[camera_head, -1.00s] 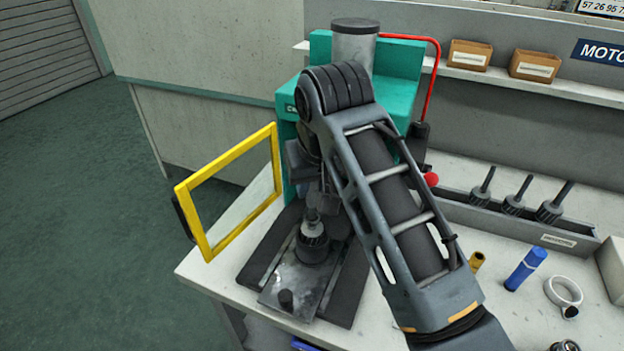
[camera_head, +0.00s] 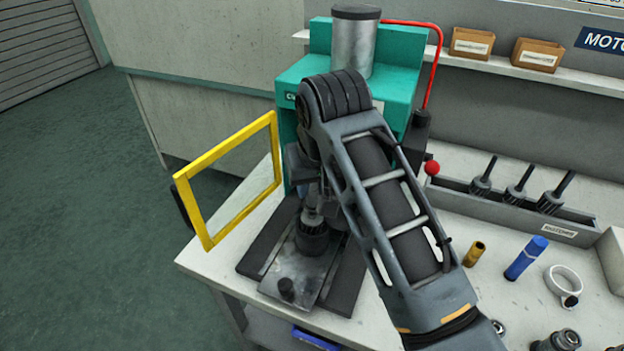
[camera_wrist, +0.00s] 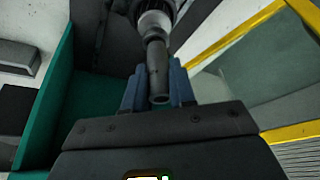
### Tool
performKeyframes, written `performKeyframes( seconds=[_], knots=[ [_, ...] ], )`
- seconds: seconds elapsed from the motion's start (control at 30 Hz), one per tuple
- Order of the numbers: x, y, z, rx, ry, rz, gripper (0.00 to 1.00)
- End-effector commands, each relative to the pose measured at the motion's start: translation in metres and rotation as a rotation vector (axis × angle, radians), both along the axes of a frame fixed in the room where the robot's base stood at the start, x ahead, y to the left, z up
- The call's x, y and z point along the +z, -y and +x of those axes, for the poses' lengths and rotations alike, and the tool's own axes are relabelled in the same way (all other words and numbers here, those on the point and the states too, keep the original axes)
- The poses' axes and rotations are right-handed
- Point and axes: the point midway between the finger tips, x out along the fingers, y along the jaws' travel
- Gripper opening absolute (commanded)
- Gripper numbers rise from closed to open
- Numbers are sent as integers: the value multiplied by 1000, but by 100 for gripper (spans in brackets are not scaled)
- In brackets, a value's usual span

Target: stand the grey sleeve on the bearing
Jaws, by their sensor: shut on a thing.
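In the wrist view, my gripper (camera_wrist: 158,90) has its blue fingers shut on the grey sleeve (camera_wrist: 157,62), a narrow tube with its open end towards the camera. The sleeve is in line with a ridged dark rotor (camera_wrist: 152,5). A paler grey ring (camera_wrist: 153,22), which looks like the bearing, sits at the rotor's end. Whether the sleeve touches it I cannot tell. In the head view, the rotor (camera_head: 312,236) stands upright on the press plate, with pale grey parts (camera_head: 313,217) above it. My arm hides much of the gripper there.
The green press (camera_head: 389,90) stands close behind my arm, with a yellow guard frame (camera_head: 190,210) swung out to the left. A red-knobbed lever (camera_head: 432,168) is at the right. A rack of rotors (camera_head: 530,205), a brass bush, a blue tube and a white ring lie further right.

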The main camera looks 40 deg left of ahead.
Motion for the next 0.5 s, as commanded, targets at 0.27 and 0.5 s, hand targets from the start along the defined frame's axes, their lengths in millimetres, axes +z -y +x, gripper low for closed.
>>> performKeyframes(
  seconds=[0.27, 0.5],
  knots=[
    [-3, 0, 0, 0, 1, 1, 26],
    [-4, 0, 0, 0, 1, 1, 49]
  ],
)
